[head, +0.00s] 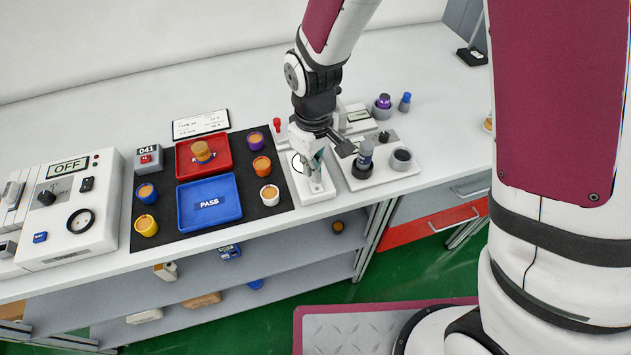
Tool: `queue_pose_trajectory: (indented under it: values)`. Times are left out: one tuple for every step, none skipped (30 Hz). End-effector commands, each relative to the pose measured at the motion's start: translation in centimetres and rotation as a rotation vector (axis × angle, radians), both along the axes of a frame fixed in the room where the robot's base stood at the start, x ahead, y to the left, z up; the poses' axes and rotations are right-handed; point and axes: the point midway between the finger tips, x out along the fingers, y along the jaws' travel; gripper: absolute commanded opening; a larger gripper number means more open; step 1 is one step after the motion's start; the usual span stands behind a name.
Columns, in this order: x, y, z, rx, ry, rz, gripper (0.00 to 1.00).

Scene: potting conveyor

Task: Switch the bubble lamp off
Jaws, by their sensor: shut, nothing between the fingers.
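I cannot tell whether my fingertips touch the panel.
Left of my gripper, a black mat (269,207) holds a red tray (220,143), a blue PASS tray (235,190) and several small coloured pots. A white instrument (100,240) reading OFF stands farther left. The table's back is mostly clear.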

Motion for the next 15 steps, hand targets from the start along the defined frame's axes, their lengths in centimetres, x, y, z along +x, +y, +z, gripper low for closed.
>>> queue_pose_trajectory:
  values:
    - [0.00,0.00,-0.11,0.000,0.000,0.000,0.00]
    - [0.00,0.00,-0.15,0.000,0.000,0.000,0.00]
    - [0.01,0.01,-0.21,0.000,0.000,0.000,0.00]
    - [0.00,0.00,-0.25,0.000,0.000,0.000,0.00]
    - [0.01,0.01,-0.29,0.000,0.000,0.000,0.00]
    - [0.01,0.01,-0.34,0.000,0.000,0.000,0.00]
    - [0.01,0.01,-0.38,0.000,0.000,0.000,0.00]
    - [0.01,0.01,-0.43,0.000,0.000,0.000,0.00]
    - [0.01,0.01,-0.48,0.000,0.000,0.000,0.00]
    - [0.01,0.01,-0.52,0.000,0.000,0.000,0.00]
    - [0.01,0.01,-0.56,0.000,0.000,0.000,0.00]
    - [0.01,0.01,-0.62,0.000,0.000,0.000,0.00]
    - [0.01,0.01,-0.66,0.000,0.000,0.000,0.00]
    - [0.01,0.01,-0.70,0.000,0.000,0.000,0.00]
    - [0.01,0.01,-0.75,0.000,0.000,0.000,0.00]
